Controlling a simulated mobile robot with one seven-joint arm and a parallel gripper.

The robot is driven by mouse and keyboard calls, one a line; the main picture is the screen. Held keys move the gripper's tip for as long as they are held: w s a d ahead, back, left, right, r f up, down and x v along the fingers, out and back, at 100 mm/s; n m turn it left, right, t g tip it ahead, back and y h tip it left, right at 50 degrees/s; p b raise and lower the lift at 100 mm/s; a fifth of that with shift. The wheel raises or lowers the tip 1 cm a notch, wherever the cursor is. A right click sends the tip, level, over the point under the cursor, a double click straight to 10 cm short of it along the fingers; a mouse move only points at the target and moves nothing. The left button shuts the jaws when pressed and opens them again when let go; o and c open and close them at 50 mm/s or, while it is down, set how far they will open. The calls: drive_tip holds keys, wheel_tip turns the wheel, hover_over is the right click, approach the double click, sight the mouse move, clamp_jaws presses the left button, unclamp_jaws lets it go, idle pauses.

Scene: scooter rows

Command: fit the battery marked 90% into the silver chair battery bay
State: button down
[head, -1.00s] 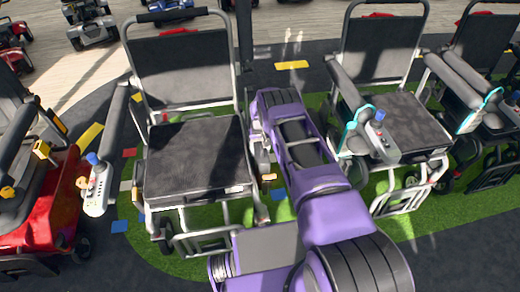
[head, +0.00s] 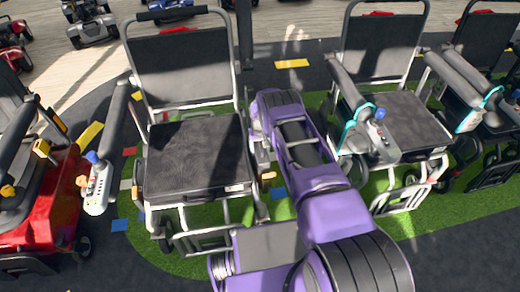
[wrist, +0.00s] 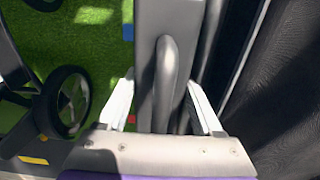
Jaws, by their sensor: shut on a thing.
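The silver-framed chair (head: 195,150) with a dark seat stands left of my arm in the head view. In the wrist view, my gripper (wrist: 163,108) has its two pale fingers on either side of a grey battery (wrist: 150,30) with a loop handle and is shut on it. No 90% mark shows. The battery is beside the chair's dark cushion, which fills the right of the wrist view. In the head view my purple arm hides most of the gripper and battery. I cannot make out the battery bay.
Another wheelchair (head: 400,120) with a joystick armrest stands close on the right of my arm. A red scooter (head: 45,215) is at the left. A dark wheel (wrist: 65,100) and green turf (wrist: 85,50) show left of the battery.

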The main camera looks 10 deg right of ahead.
drive_tip(key=shift+w+f, duration=0.1)
drive_tip(key=shift+f, duration=2.6)
drive_tip(key=shift+f, duration=0.3)
drive_tip(key=shift+c, duration=0.3)
unclamp_jaws()
drive_tip(key=shift+o, duration=0.3)
drive_tip(key=shift+s+a+f, duration=0.15)
drive_tip(key=shift+s+a, duration=0.05)
drive_tip(key=shift+s, duration=0.05)
drive_tip(key=shift+s+f, duration=0.15)
drive_tip(key=r+p, duration=0.2)
drive_tip(key=r, duration=0.4)
drive_tip(key=r+p, duration=0.3)
drive_tip(key=r, duration=0.3)
drive_tip(key=r+p, duration=0.2)
drive_tip(key=r, duration=0.4)
drive_tip(key=shift+w+d+p, duration=0.25)
drive_tip(key=shift+w+p, duration=0.05)
drive_tip(key=shift+p, duration=0.1)
